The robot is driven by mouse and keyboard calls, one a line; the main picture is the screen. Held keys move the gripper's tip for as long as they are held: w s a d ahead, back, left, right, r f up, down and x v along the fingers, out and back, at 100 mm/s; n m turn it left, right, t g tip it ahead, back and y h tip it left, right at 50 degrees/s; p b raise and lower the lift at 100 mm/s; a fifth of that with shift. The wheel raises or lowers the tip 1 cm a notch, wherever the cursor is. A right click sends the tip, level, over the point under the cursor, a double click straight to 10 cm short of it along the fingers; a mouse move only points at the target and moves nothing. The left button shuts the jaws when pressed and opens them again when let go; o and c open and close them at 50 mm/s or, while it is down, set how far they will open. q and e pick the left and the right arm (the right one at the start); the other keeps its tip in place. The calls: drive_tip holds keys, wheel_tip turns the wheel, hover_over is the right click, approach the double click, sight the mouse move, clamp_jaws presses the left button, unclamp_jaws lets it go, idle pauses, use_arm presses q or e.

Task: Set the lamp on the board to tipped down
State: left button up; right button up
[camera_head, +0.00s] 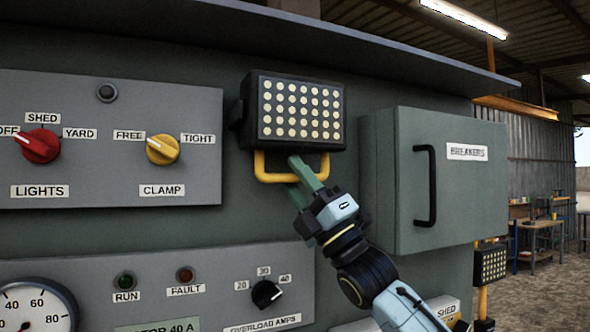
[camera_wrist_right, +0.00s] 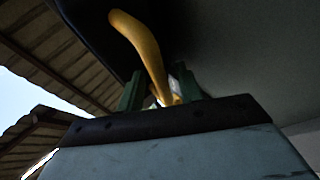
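The lamp (camera_head: 302,111) is a black box with rows of pale yellow lights, mounted on the grey-green board (camera_head: 235,60). Its face points outward and looks nearly upright. A yellow bar handle (camera_head: 268,178) hangs under it. My right gripper (camera_head: 299,178) is at the right part of this handle, coming from below right. In the right wrist view the yellow handle (camera_wrist_right: 148,50) runs down between the two green fingers (camera_wrist_right: 160,92), which stand apart with gaps beside it. Contact cannot be made out. My left gripper is not in view.
A breaker box (camera_head: 450,205) with a black handle juts out just right of the lamp. Left is a panel with a red lights knob (camera_head: 38,146) and a yellow clamp knob (camera_head: 162,149). Below is a panel with a black overload knob (camera_head: 266,294). A ledge (camera_head: 300,40) overhangs above.

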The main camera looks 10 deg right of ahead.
drive_tip(key=shift+r, duration=0.1)
drive_tip(key=shift+c, duration=0.4)
clamp_jaws()
